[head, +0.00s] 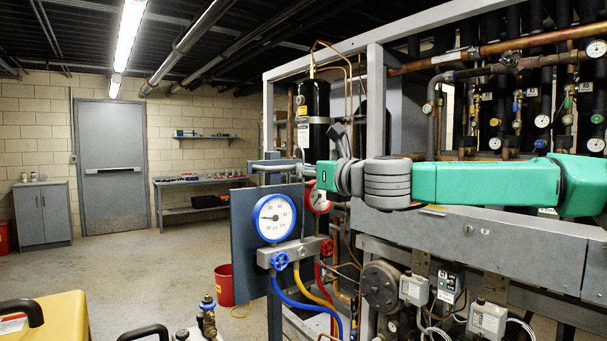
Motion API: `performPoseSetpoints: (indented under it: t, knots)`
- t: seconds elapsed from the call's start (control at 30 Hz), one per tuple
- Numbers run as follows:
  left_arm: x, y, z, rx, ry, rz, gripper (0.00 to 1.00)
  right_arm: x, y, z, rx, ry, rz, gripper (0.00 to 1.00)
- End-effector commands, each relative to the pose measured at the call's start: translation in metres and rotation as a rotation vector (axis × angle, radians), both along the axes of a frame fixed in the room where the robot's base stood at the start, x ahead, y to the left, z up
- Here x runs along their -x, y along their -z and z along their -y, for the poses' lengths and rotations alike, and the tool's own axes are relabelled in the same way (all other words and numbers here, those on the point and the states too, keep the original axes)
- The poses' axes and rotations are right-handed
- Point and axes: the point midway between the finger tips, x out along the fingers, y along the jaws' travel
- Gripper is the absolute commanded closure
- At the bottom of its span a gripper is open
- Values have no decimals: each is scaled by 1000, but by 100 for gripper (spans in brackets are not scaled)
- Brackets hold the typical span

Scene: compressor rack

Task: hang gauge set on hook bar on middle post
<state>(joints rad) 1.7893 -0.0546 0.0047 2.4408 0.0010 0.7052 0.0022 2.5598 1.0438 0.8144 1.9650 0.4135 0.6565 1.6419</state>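The gauge set has a blue-rimmed gauge (273,217), a red-rimmed gauge (318,198) and a grey manifold (297,251) with blue and red knobs. Blue, yellow and red hoses run down from it. It is upright in front of a blue-grey plate (242,240) on a post (274,312). A grey bar (277,166) shows at the plate's top, above the gauges. My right arm reaches in from the right, with its gripper (308,172) at the bar's right end, just above the red gauge. Its fingers are too small and overlapped to read. My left gripper is out of view.
The compressor rack (490,240) with pipes and valves fills the right side. A red bucket (224,285) stands behind the plate. A yellow case (55,318) and a brass valve (208,316) are at the lower left. Open floor lies toward the grey door (110,165).

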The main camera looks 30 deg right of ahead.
Motion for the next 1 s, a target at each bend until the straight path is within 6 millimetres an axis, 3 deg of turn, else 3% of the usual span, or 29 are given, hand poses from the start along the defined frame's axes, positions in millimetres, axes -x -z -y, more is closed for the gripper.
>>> performPoseSetpoints:
  t: [0.63,1.0]
  knots:
    - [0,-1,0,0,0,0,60,22,-4,3,0,0,8,100]
    - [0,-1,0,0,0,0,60,25,-4,3,1,0,7,100]
